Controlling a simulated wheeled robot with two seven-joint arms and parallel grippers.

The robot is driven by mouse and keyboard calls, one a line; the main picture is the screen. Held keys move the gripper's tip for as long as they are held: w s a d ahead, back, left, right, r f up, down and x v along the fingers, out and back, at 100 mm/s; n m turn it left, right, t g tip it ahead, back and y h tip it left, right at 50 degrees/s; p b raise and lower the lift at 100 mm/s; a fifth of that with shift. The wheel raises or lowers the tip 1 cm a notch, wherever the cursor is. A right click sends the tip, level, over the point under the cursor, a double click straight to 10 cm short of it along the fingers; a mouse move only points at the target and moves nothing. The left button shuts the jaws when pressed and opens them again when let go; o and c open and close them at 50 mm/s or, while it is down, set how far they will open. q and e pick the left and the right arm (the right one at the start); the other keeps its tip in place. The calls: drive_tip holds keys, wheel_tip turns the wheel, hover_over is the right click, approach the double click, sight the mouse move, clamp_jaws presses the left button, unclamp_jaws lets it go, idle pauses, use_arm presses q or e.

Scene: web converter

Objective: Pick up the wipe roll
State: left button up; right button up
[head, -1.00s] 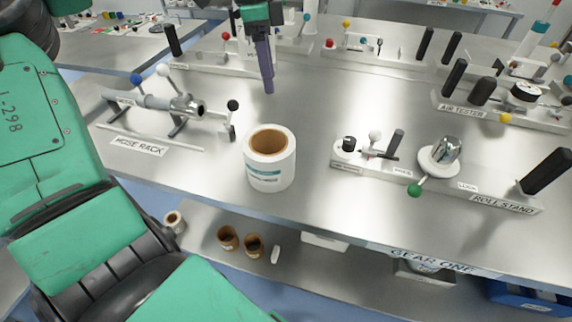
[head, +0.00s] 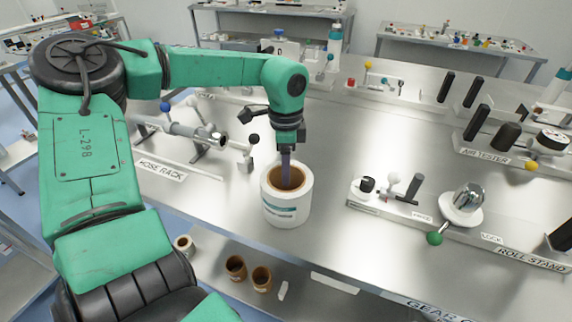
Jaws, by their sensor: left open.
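The wipe roll (head: 286,208) is a white cylinder with a teal-marked label and a brown core. It stands upright on the steel bench near the front edge. My left gripper (head: 287,178) points straight down over it. Its purple finger overlaps the core opening and covers part of the far rim. The tip appears to be in or just above the core; I cannot tell how deep. The fingers line up in this view, so the gap between them is hidden. The gripper is open. My right gripper is not in view.
The hose rack (head: 180,131) stands left of the roll. The roll stand (head: 464,209) and its levers are at the right, and the air tester (head: 508,137) is behind it. Brown cores (head: 236,266) sit on a lower shelf. The bench behind and right of the roll is clear.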

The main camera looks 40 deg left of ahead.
use_arm(q)
clamp_jaws()
drive_tip(key=shift+r, duration=0.15)
